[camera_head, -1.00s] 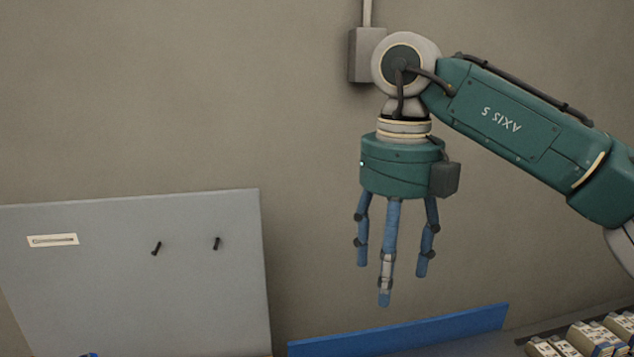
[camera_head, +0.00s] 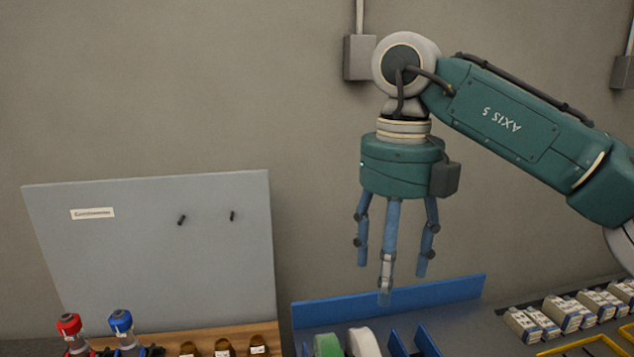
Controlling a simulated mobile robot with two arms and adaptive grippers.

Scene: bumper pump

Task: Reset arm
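My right arm comes in from the right, green with a grey wrist joint. Its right gripper (camera_head: 391,270) hangs straight down with its blue fingers spread apart. It is open and empty. It is in front of the wall and above the blue rack, touching nothing that I can see. My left gripper does not show in the head view.
A grey panel (camera_head: 150,250) with two black pegs stands at left. Below it are a red-topped pump (camera_head: 69,325), a blue-topped pump (camera_head: 121,322) and brown bottles (camera_head: 222,349) by a wooden board. A blue rack (camera_head: 390,301) is at centre. White boxes (camera_head: 562,312) stand at right.

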